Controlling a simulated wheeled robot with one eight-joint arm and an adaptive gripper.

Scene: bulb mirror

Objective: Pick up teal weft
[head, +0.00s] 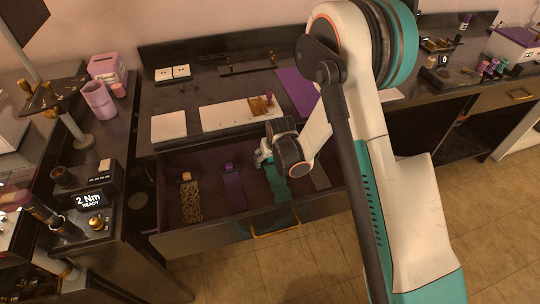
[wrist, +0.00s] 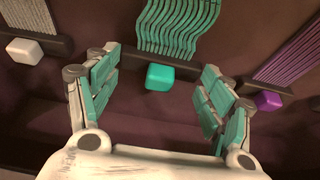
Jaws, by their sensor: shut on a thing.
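The teal weft (wrist: 175,25) has wavy teal strands, a dark bar and a teal block (wrist: 160,77). In the head view, its strands (head: 279,192) lie in the open drawer, and my arm's end partly hides the top of the weft. My gripper (wrist: 160,72) is over the bar end of the weft. In the wrist view its two teal-padded fingers are at the two ends of the dark bar, shut on it, with the teal block between them. In the head view my gripper (head: 264,157) is at the drawer's back part, and its fingertips are hard to make out.
The open drawer (head: 225,237) also holds a blond weft (head: 191,203), a purple weft (head: 234,192) and a grey weft (head: 320,177). In the wrist view the purple weft (wrist: 290,55) and the grey one (wrist: 30,20) flank my fingers. The counter's edge is just behind the drawer.

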